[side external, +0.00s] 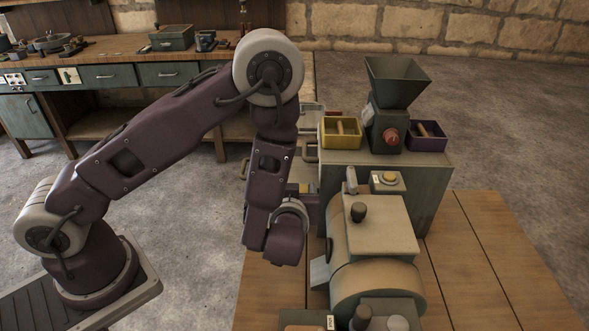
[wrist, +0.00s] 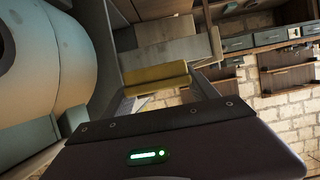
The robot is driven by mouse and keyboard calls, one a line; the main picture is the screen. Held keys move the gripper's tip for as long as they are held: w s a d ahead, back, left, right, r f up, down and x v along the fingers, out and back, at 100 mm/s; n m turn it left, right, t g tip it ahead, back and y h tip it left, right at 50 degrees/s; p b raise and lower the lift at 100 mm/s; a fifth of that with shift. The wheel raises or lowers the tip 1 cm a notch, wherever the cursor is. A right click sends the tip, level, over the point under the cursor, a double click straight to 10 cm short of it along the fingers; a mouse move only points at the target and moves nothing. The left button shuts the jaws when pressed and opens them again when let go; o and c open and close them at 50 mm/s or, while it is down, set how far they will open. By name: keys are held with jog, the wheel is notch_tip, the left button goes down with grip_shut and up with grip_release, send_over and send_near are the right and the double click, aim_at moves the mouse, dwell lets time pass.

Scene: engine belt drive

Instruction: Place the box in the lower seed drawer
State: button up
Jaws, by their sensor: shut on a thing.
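My gripper (wrist: 157,86) is shut on what looks like a yellow box (wrist: 155,76), seen edge-on between the fingers in the wrist view. In the side view my gripper is mostly hidden by the machine and my own arm, and a small yellow patch (side external: 306,188) shows beside the cabinet. The grey cabinet (side external: 420,177) has pulled-out drawer parts and handles on its left side, partly covered by my arm. Pale grey panels (wrist: 180,49) lie just beyond the yellow box. I cannot tell whether the box is inside the lower drawer or above it.
A yellow divided tray (side external: 341,143), a grinder with a dark hopper (side external: 397,82) and a purple tray (side external: 427,143) stand on the cabinet. A large rounded machine (side external: 376,270) stands close in front and fills the wrist view's left (wrist: 40,60). A workbench (side external: 110,48) is behind.

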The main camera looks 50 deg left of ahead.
send_over(295, 173)
jog(key=s, duration=0.1)
jog(key=shift+d, duration=0.45)
jog(key=f, duration=0.1)
jog(key=w+a+f, duration=0.1)
jog(key=shift+f, duration=0.7)
jog(key=shift+f, duration=0.15)
jog(key=o, duration=1.1)
